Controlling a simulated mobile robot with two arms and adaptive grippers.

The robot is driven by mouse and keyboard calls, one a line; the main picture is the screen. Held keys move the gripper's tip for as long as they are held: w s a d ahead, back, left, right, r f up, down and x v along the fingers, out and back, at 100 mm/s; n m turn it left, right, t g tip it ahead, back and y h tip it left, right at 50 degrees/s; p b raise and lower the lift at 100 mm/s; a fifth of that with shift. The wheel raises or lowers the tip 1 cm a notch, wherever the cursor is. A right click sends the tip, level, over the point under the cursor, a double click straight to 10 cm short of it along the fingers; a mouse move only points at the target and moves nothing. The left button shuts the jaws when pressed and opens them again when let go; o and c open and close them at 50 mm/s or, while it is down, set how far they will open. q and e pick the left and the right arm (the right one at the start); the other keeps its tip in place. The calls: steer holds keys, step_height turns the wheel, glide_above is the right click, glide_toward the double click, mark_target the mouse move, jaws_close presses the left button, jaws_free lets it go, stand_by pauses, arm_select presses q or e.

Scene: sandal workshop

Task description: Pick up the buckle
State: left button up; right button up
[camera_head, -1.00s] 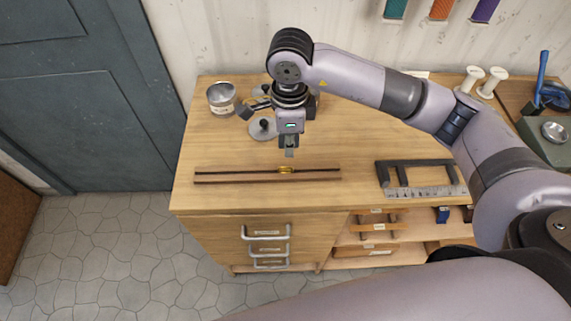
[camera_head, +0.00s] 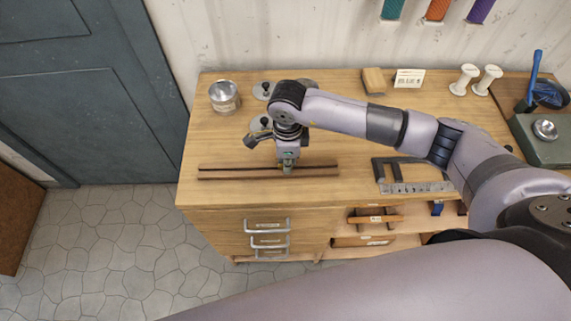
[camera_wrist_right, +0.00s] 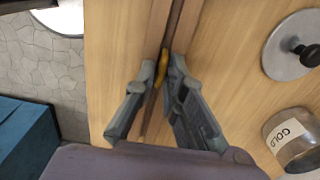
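The buckle (camera_wrist_right: 163,62) is a small gold piece seated on a long dark brown slotted rail (camera_head: 225,172) near the front of the wooden workbench. In the head view the right gripper hides most of it. My right gripper (camera_head: 288,168) is low over the rail, pointing down. In the right wrist view its grey fingertips (camera_wrist_right: 162,66) are on either side of the buckle, apart, with the buckle between them; whether they touch it is hard to tell. My left gripper is not in view.
A metal bowl (camera_head: 224,98), labelled GOLD in the wrist view (camera_wrist_right: 290,140), stands at the back left. Round grey weights with black knobs (camera_wrist_right: 292,46) are behind the gripper. A dark frame with a ruler (camera_head: 415,187) lies to the right. White spools (camera_head: 487,80) stand further back.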

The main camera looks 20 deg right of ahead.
jaws_close()
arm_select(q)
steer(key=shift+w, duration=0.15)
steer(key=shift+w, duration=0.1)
